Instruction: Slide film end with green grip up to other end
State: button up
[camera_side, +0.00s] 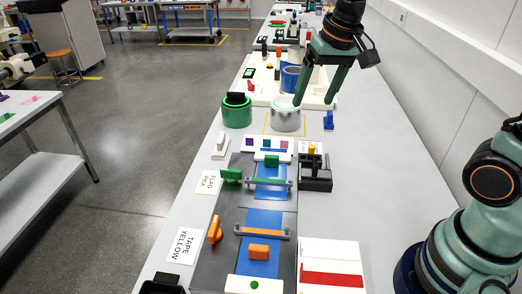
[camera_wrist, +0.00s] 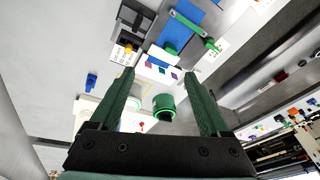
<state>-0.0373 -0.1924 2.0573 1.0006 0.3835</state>
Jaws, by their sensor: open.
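Blue film lies along a grey bed (camera_side: 229,228) in the side view. The upper piece (camera_side: 265,192) carries a green grip (camera_side: 271,161) at its far end; the lower piece (camera_side: 264,219) carries an orange grip (camera_side: 258,251). A narrow grey gap appears between the pieces. A bar with a green handle (camera_side: 231,175) crosses the upper piece; one with an orange handle (camera_side: 215,229) crosses the lower. The green grip also shows in the wrist view (camera_wrist: 171,48). My gripper (camera_side: 314,103) is open and empty, beyond the bed, above the bench near a silver can.
A green tape roll (camera_side: 237,112) and the silver can (camera_side: 286,116) stand beyond the bed. A black fixture (camera_side: 315,174) sits right of the green grip. A white block with coloured squares (camera_side: 266,146) is at the bed's far end.

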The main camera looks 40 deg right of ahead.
jog(key=w+a+f+m+g, duration=0.1)
jog(key=w+f+m+g, duration=0.1)
jog(key=w+f, duration=0.3)
jog(key=m+g, duration=0.1)
jog(key=m, duration=0.2)
send_near(272, 156)
notch_tip(272, 156, down, 10)
jog(key=shift+w+a+f, duration=0.1)
jog(key=shift+w+f, duration=0.05)
jog(key=shift+c, duration=0.3)
grip_shut()
jog(key=shift+s+a, duration=1.2)
jog(key=shift+o, duration=0.3)
grip_release()
